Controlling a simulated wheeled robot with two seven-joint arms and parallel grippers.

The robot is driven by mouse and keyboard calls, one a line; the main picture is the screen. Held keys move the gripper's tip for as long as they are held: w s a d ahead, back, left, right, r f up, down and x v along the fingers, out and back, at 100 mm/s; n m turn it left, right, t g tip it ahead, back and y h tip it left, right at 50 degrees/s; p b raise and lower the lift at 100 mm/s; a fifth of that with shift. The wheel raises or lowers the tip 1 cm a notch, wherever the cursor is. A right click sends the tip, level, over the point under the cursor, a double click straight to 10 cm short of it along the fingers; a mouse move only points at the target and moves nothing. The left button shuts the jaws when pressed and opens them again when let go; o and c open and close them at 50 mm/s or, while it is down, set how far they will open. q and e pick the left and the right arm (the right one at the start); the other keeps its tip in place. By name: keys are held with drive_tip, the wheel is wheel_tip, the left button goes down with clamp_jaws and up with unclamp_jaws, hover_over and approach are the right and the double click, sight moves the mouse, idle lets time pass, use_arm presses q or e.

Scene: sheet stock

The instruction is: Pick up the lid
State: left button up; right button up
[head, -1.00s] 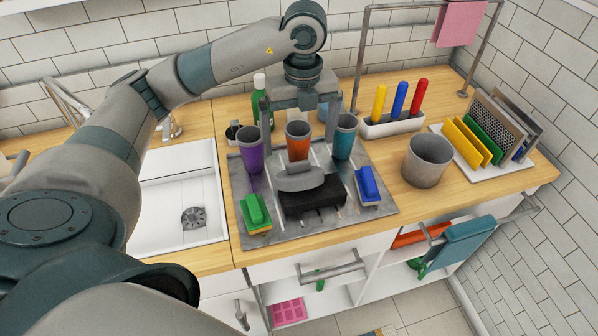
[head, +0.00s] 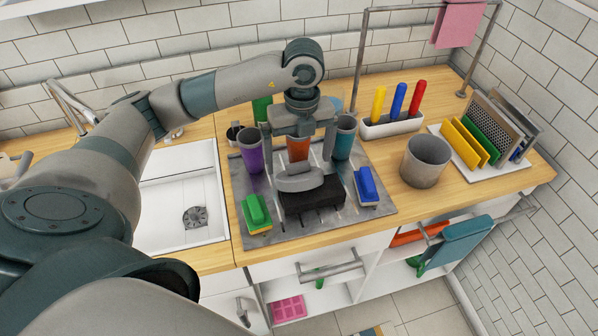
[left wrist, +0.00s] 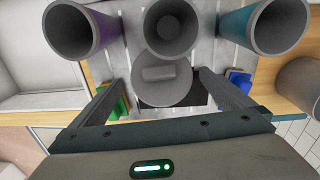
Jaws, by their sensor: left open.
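The grey round lid (head: 300,184) with a raised bar handle sits just behind and partly over a black block (head: 315,195) on the metal drain sheet. In the left wrist view the lid (left wrist: 160,92) shows as a disc with its handle across the middle. My left gripper (head: 298,163) is open and points down, with its fingers apart on either side of the lid's handle in the picture. In the left wrist view the fingers (left wrist: 160,78) flank the lid, with nothing between them touching. My right gripper is not in view.
Purple (head: 251,152), orange (head: 298,149) and teal (head: 343,142) cups stand in a row close behind the lid. A green sponge (head: 256,211) and a blue one (head: 367,184) lie to the sides. A grey pot (head: 426,162) stands right; the sink (head: 180,200) is left.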

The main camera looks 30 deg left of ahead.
sight(299, 165)
use_arm(q)
wheel_tip(299, 165, down, 3)
drive_tip(key=shift+s+r+p, duration=0.1)
drive_tip(key=shift+p, duration=0.65)
drive_tip(key=shift+f, duration=0.5)
drive_tip(key=c, duration=0.8)
